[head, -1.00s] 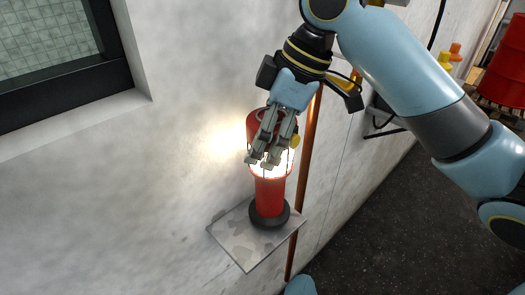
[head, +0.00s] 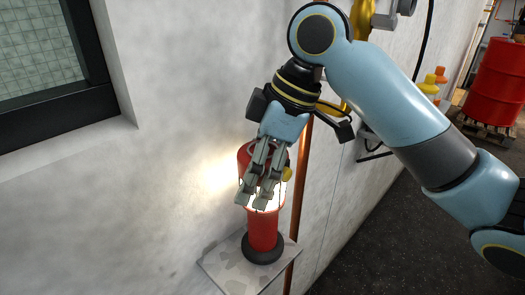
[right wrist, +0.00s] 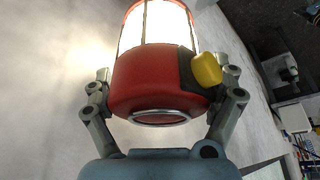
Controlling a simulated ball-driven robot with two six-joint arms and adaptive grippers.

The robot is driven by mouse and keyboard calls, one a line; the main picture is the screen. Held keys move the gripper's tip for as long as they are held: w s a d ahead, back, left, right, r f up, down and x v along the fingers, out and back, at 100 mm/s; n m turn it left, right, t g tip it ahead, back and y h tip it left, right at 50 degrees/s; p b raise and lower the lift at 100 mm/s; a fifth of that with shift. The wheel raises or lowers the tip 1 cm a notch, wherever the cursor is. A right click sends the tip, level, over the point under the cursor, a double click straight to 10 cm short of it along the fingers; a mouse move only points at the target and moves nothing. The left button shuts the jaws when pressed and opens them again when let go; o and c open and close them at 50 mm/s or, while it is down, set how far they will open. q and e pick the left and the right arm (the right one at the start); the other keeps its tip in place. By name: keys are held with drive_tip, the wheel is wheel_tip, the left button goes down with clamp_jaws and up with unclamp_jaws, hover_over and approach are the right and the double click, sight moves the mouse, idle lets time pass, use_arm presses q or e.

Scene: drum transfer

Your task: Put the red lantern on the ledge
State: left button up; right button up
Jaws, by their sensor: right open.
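The red lantern (head: 263,230) stands upright on the grey ledge (head: 222,266) on the wall, its dark base on the ledge's surface. Its light is lit. My right gripper (head: 252,200) is at the lantern's upper part, its fingers in front of the red cap and glowing section in the head view. In the right wrist view, the lantern (right wrist: 150,85), with its ring handle and yellow knob, lies between the spread fingers. The right gripper is open. Whether a finger touches the lantern I cannot tell. My left gripper is not in view.
A copper pipe (head: 301,190) runs down the wall just right of the ledge. A dark-framed window (head: 60,125) is at upper left. A red drum (head: 497,82) stands on a pallet at far right. The dark floor (head: 400,240) looks clear.

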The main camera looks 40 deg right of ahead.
drive_tip(key=p+v, duration=0.1)
drive_tip(key=v, duration=1)
drive_tip(key=shift+d+r, duration=0.15)
drive_tip(key=shift+r, duration=0.2)
drive_tip(key=shift+s, duration=0.1)
